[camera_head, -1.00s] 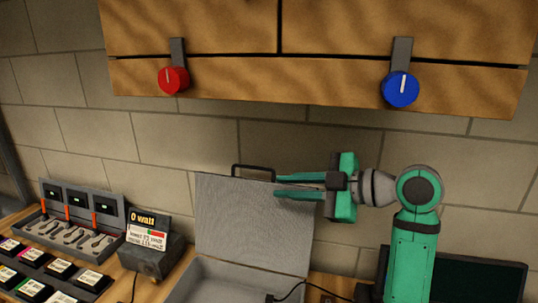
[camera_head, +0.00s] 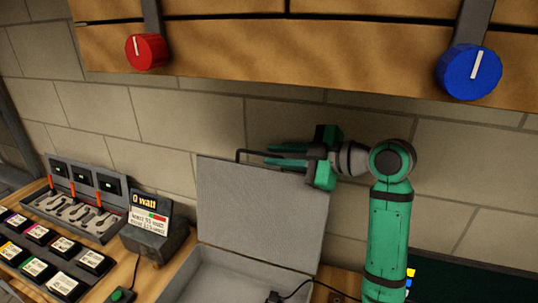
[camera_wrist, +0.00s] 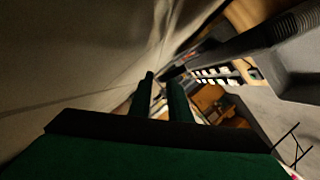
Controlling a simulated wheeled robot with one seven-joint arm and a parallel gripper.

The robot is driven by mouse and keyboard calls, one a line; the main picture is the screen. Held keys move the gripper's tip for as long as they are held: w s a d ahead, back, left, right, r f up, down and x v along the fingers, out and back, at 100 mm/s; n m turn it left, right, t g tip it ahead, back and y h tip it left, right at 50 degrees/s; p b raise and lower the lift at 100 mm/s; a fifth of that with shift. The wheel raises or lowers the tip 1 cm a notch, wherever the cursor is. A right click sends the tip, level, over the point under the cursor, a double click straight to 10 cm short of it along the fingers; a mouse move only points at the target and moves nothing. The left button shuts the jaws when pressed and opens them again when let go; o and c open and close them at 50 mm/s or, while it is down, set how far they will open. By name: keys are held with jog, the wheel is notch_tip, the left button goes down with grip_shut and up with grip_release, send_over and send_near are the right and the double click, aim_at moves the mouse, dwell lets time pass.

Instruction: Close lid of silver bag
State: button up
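The silver bag is a grey case standing open on the bench, with its lid (camera_head: 255,210) upright and its shallow base (camera_head: 225,278) below. A dark handle (camera_head: 238,155) rises from the lid's top edge. My gripper (camera_head: 268,156) comes from the right, its green fingers pointing left along the lid's top edge near the handle. Its fingers (camera_wrist: 162,75) stand apart in the wrist view with a narrow gap and nothing seen between them. I cannot tell whether a finger touches the lid.
A brick wall (camera_head: 180,165) stands close behind the lid. A wooden cabinet with a red knob (camera_head: 146,51) and a blue knob (camera_head: 468,72) hangs above. A dark box with a "watt" sign (camera_head: 150,205) and trays of labelled cartridges (camera_head: 60,245) stand left of the bag.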

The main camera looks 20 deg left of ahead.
jog(key=shift+x, duration=1.55)
grip_shut()
jog(key=shift+s+d, duration=0.1)
